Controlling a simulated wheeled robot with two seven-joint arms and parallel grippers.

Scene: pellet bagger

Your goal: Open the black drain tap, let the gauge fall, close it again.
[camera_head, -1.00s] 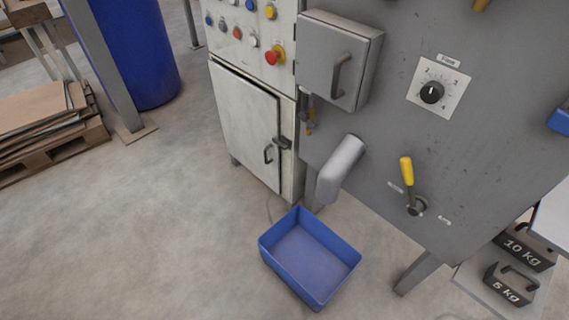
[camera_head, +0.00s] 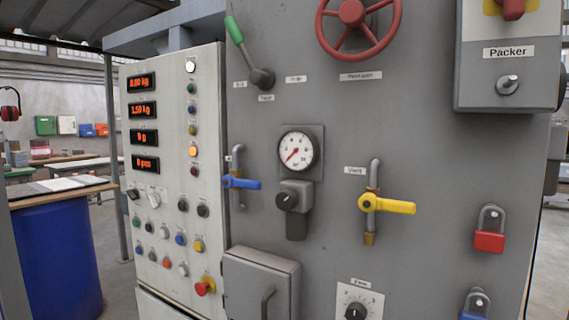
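The round white pressure gauge (camera_head: 298,150) is on the grey machine panel, its red needle pointing to the lower left. Below it hangs a grey regulator (camera_head: 292,195) with a black knob on its front and a dark bowl underneath. A valve with a yellow lever (camera_head: 388,204), labelled "Vent", is to the right; its lever lies roughly level. A valve with a blue lever (camera_head: 242,183) is to the left, also roughly level. I cannot make out a black drain tap in this view. Neither of my grippers is in view.
A grey box with a handle (camera_head: 262,282) projects from the panel below. A red handwheel (camera_head: 352,14) and green-handled lever (camera_head: 248,52) are above. A red padlock (camera_head: 489,230) hangs at the right. The button cabinet (camera_head: 170,205) stands left.

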